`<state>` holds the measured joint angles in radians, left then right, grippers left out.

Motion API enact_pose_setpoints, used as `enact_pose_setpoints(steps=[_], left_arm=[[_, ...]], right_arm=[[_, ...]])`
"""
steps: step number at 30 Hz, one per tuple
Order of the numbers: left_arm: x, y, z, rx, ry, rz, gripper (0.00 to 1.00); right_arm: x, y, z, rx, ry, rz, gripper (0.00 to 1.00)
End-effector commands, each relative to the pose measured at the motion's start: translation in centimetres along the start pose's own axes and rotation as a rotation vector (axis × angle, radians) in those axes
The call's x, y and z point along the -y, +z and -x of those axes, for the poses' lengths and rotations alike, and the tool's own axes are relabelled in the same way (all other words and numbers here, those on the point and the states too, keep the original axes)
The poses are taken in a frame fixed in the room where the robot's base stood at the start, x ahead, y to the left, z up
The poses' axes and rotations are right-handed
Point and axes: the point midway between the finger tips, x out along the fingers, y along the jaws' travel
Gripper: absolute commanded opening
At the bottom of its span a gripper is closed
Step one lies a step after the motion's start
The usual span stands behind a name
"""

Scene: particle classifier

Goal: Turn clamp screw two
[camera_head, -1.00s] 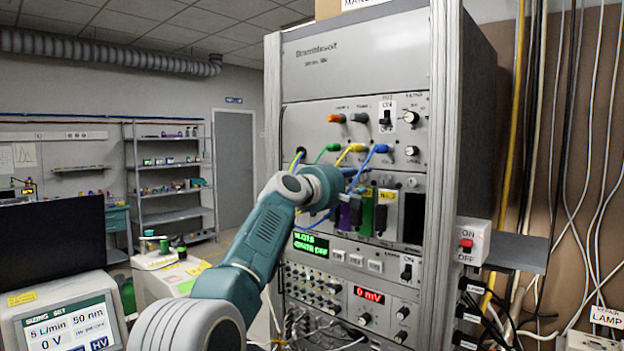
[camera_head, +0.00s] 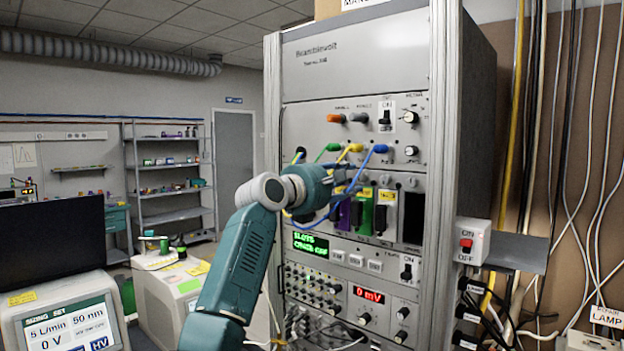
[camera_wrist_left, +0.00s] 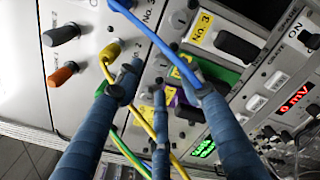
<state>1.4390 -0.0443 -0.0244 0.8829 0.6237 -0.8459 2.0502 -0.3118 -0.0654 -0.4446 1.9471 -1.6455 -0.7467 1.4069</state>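My left gripper (camera_head: 345,184) is in front of the plug-in modules of the rack. The left wrist view (camera_wrist_left: 160,88) shows its three blue fingers apart, around a small dark knob in front of the panel. I cannot tell whether they touch it. The green module (camera_head: 364,212) and the purple module (camera_head: 356,214) stand beside the white-framed module (camera_head: 386,214), labelled No. 3 (camera_wrist_left: 201,27). Small screw heads show above the modules, one at the white-framed module (camera_head: 385,180). Which is clamp screw two is unclear; the fingers hide part of the row. My right gripper is out of view.
A blue cable (camera_head: 358,171), a yellow cable (camera_head: 341,160) and a green cable (camera_head: 324,152) hang from the panel close to my fingers. The orange knob (camera_head: 336,118) and the switch (camera_head: 385,117) sit above. A green display (camera_head: 311,244) is below.

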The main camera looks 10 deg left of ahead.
Motion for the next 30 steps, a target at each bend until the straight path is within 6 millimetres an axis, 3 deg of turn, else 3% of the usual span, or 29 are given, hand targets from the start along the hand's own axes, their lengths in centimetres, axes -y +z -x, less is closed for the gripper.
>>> enact_pose_setpoints(steps=[11,16,21,30], left_arm=[[0.0,-0.2,7.0,-0.002,0.003,-0.001,0.38],[-2.6,-1.8,6.9,-0.071,0.134,-0.363,0.38],[-4.0,-2.2,6.8,-0.12,0.226,-0.685,0.38],[-4.3,-2.2,6.8,-0.139,0.265,-0.851,0.38]], right_arm=[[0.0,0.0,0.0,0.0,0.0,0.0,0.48],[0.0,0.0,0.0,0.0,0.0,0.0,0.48],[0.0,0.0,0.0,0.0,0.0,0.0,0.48],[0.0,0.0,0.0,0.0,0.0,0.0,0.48]])
